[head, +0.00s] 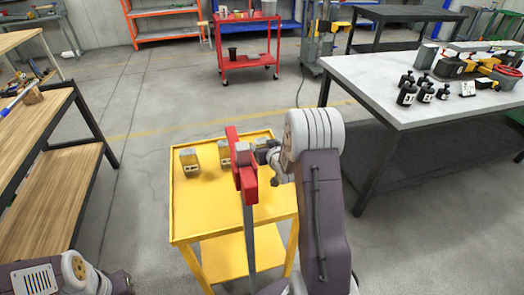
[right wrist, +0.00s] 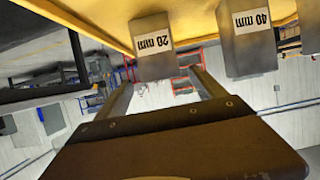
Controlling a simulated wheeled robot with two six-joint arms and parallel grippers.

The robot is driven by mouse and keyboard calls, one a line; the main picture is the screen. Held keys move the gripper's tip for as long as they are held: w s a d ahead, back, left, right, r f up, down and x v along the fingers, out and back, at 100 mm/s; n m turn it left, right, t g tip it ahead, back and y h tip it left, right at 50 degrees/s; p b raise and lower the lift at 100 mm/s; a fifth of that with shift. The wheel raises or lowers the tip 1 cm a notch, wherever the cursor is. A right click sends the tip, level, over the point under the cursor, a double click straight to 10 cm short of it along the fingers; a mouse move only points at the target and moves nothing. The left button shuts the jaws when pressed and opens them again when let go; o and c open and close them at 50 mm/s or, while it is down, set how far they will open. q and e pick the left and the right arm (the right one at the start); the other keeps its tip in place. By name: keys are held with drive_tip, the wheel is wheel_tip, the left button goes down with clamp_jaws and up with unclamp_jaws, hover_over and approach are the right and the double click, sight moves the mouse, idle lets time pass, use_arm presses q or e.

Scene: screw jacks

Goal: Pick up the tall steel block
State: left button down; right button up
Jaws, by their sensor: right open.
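Several steel blocks stand on the yellow cart (head: 185,222). The left block (head: 190,160) and a middle block (head: 224,152) show in the head view; another is partly hidden behind the red piece. The right wrist view is upside down and shows a block labelled 20 mm (right wrist: 152,62), one labelled 40 mm (right wrist: 247,55) and part of a third at the right edge. My left gripper is out of view.
A grey-topped table (head: 400,80) with black weights (head: 407,92) stands right. A wooden bench (head: 35,130) is left, a red cart (head: 245,45) behind. Floor between them is clear.

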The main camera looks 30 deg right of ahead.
sight(262, 140)
drive_tip(key=x, duration=0.4)
drive_tip(key=shift+f, duration=0.3)
drive_tip(key=shift+r, duration=0.15)
drive_tip(key=c, duration=0.3)
clamp_jaws()
drive_tip(key=shift+r, duration=0.15)
wheel_tip(262, 140, up, 4)
drive_tip(key=shift+p, duration=0.45)
drive_tip(key=s+d+r+p, duration=0.3)
drive_tip(key=s+d+r, duration=0.2)
drive_tip(key=s, duration=0.5)
drive_tip(key=shift+s+d+r, duration=0.15)
drive_tip(key=shift+d+r, duration=0.15)
drive_tip(key=shift+r, duration=0.6)
